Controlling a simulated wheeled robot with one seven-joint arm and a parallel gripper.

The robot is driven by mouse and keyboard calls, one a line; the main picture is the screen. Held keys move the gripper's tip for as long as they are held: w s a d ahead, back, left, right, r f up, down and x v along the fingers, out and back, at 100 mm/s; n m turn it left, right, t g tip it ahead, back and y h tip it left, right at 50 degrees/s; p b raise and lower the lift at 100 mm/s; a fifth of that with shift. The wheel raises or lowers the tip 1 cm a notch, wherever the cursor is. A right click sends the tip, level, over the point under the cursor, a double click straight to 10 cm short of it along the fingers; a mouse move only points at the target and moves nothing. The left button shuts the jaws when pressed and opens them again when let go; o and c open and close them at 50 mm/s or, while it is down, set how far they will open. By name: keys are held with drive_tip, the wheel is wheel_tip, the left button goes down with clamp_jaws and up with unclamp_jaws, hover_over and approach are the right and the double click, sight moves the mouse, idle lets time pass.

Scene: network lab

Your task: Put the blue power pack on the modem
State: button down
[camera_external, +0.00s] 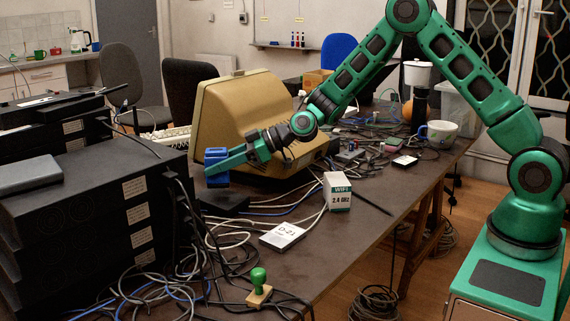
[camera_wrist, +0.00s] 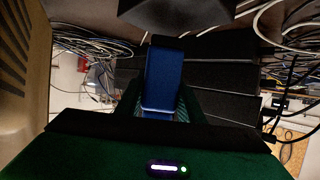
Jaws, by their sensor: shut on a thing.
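The blue power pack (camera_external: 216,156) is held upright at the end of my gripper (camera_external: 226,166). My gripper is shut on it. The pack also shows in the wrist view (camera_wrist: 163,80) between the green fingers (camera_wrist: 160,100). A flat black box (camera_external: 222,205), which looks like the modem, lies on the table just below the pack. I cannot tell for sure whether the pack touches it. A dark box edge (camera_wrist: 180,10) at the top of the wrist view may be the same box.
A stack of black rack units (camera_external: 90,215) stands close on the left. A beige monitor (camera_external: 240,115) stands right behind my gripper. Cables (camera_external: 235,240) cover much of the table. A WIFI box (camera_external: 337,191), a white D-21 card (camera_external: 282,235) and a green-handled stamp (camera_external: 259,285) lie nearer.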

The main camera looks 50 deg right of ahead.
sight(218, 175)
wheel_tip(218, 175, down, 3)
idle(0.3)
drive_tip(key=c, duration=1.2)
unclamp_jaws()
drive_tip(key=shift+f, duration=0.1)
drive_tip(key=v, duration=1.2)
